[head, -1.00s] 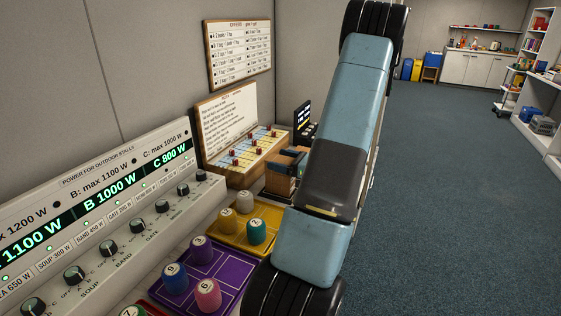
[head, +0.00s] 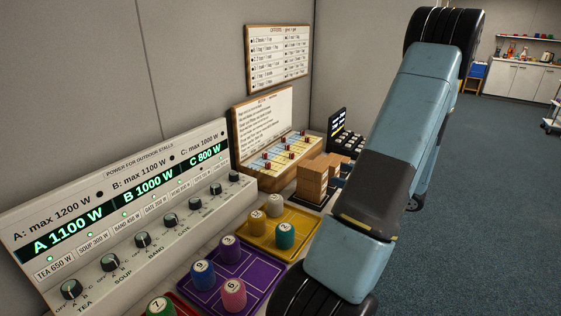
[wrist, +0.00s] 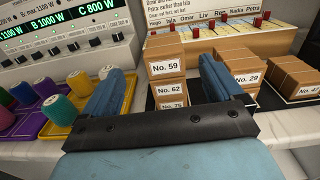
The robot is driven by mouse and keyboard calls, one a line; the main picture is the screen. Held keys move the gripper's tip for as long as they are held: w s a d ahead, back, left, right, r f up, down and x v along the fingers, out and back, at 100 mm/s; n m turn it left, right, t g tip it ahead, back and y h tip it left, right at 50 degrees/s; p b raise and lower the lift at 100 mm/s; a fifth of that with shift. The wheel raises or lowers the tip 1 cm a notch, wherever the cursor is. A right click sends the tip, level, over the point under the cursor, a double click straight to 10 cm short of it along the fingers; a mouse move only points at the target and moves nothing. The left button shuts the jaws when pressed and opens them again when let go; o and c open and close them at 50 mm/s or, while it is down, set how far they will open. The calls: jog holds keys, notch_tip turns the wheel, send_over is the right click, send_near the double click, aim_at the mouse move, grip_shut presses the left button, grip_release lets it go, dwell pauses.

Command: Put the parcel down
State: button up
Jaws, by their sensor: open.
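In the wrist view the blue fingers of my gripper (wrist: 162,68) are spread wide and hold nothing. Beyond the gap between them stands a stack of brown parcels: No. 59 (wrist: 156,76) on top, No. 62 (wrist: 170,100) under it, and No. 75 (wrist: 163,105) lowest, partly hidden by my gripper's dark crossbar. The stack sits upright on a dark mat (wrist: 267,99), and the fingers look clear of it on the near side. The stack also shows in the head view (head: 311,184).
Parcels No. 29 (wrist: 247,84) and No. 47 (wrist: 301,80) stand to the right in the wrist view. A wooden board with red pegs (wrist: 231,40) is behind. Yellow (head: 271,240) and purple (head: 254,274) trays with numbered cylinders and a power panel (head: 140,214) are to the left.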

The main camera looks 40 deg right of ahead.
jog(key=w+a+r+n+g+y, duration=0.1)
jog(key=a+r+n+g, duration=0.35)
jog(key=a, duration=0.45)
jog(key=w+a+r+n+g, duration=0.1)
jog(key=a+r+n+g, duration=0.25)
jog(key=a+n, duration=0.4)
jog(key=w+a+r+n+g+y, duration=0.1)
jog(key=w+a+r+n+g, duration=0.3)
jog(key=a, duration=0.6)
jog(key=s+a+r+n+t+h, duration=0.1)
jog(key=s+a+r+n+h, duration=0.8)
jog(key=s+a+n, duration=0.3)
jog(key=shift+s+a+r+n, duration=0.3)
jog(key=shift+s+r+n, duration=0.35)
jog(key=shift+n, duration=0.95)
jog(key=shift+s+f, duration=0.1)
jog(key=shift+f, duration=0.05)
